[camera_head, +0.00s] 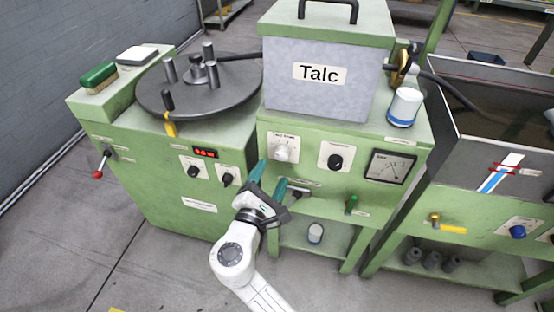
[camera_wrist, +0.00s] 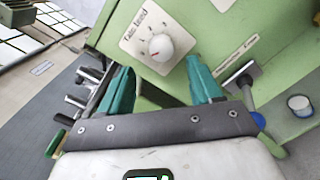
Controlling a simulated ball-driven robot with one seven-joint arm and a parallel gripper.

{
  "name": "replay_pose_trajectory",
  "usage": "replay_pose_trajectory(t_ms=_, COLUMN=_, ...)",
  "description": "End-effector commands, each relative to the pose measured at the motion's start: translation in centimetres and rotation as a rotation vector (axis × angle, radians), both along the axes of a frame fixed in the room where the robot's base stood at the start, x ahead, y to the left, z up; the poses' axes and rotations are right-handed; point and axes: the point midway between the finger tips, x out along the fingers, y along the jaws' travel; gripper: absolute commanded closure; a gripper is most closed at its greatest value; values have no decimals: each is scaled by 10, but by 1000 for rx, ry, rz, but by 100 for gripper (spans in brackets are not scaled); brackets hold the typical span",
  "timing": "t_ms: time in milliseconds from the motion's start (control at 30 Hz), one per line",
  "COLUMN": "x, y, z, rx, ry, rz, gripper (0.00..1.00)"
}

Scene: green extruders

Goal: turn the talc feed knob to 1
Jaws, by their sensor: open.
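The talc feed knob (camera_head: 282,153) is a round white knob on a white scale plate, on the green front panel below the grey box marked Talc. My gripper (camera_head: 270,176) is open and empty, just below the knob in the head view. In the wrist view the teal fingers of my gripper (camera_wrist: 160,70) point toward the panel, one either side below the knob. They appear apart from it.
A black knob (camera_head: 335,161) and a dial gauge (camera_head: 390,167) sit right of the talc feed knob. A white cup (camera_head: 316,233) stands on the lower shelf.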

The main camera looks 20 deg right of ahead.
Motion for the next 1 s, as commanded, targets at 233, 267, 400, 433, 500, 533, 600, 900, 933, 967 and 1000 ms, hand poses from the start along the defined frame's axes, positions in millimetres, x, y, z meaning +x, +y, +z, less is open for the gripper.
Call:
replay_pose_trajectory(t_ms=233, x=32, y=-28, z=-1, rx=3, ry=-1, rz=-4, gripper=36)
replay_pose_trajectory(t_ms=267, x=35, y=-31, z=-1, rx=3, ry=-2, rz=-4, gripper=36)
replay_pose_trajectory(t_ms=400, x=44, y=-38, z=-1, rx=4, ry=0, rz=-2, gripper=36)
replay_pose_trajectory(t_ms=433, x=45, y=-39, z=-1, rx=3, ry=-1, rz=-2, gripper=36)
replay_pose_trajectory(t_ms=500, x=47, y=-41, z=-1, rx=4, ry=0, rz=-1, gripper=36)
replay_pose_trajectory(t_ms=533, x=47, y=-41, z=-1, rx=4, ry=0, rz=-1, gripper=36)
replay_pose_trajectory(t_ms=600, x=48, y=-42, z=0, rx=4, ry=0, rz=-1, gripper=36)
replay_pose_trajectory(t_ms=900, x=48, y=-41, z=0, rx=3, ry=-1, rz=-2, gripper=48)
replay_pose_trajectory(t_ms=933, x=47, y=-41, z=0, rx=3, ry=-1, rz=-2, gripper=51)
replay_pose_trajectory(t_ms=967, x=47, y=-41, z=0, rx=3, ry=-1, rz=-2, gripper=54)
replay_pose_trajectory(t_ms=1000, x=47, y=-41, z=0, rx=3, ry=-1, rz=-2, gripper=58)
